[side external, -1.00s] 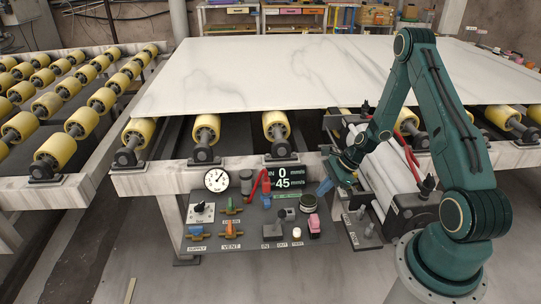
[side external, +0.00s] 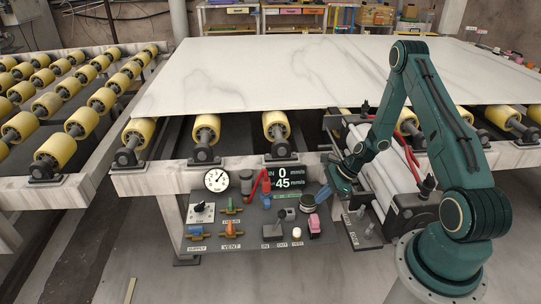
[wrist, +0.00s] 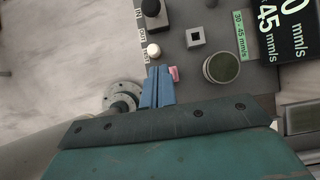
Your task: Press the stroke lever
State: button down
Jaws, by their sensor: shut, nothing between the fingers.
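A dark lever-like control (side external: 274,229) stands above the IN and OUT labels near the bottom of the grey control panel (side external: 215,217). I cannot read a label naming it the stroke lever. My gripper (side external: 321,198) hangs over the right side of the panel, above the pink block. Its blue fingers (wrist: 158,69) are together and empty in the wrist view. They partly cover the pink block (wrist: 174,72), and whether they touch it is unclear.
A white button (side external: 297,233) sits between the lever-like control and the pink block. A round dark knob (side external: 308,203) is close to my fingers. The speed display (side external: 287,179) stands behind. Orange and green valve handles are at the left. The marble slab (side external: 300,70) lies beyond.

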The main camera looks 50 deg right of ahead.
aim_at(278, 221)
jog(key=w+a+f, duration=0.5)
jog(key=w+a, duration=0.1)
jog(key=shift+f, duration=0.35)
dwell(0.3)
jog(key=shift+a, duration=0.1)
dwell(0.3)
jog(key=shift+w+a+r, duration=0.15)
jog(key=shift+w+r, duration=0.05)
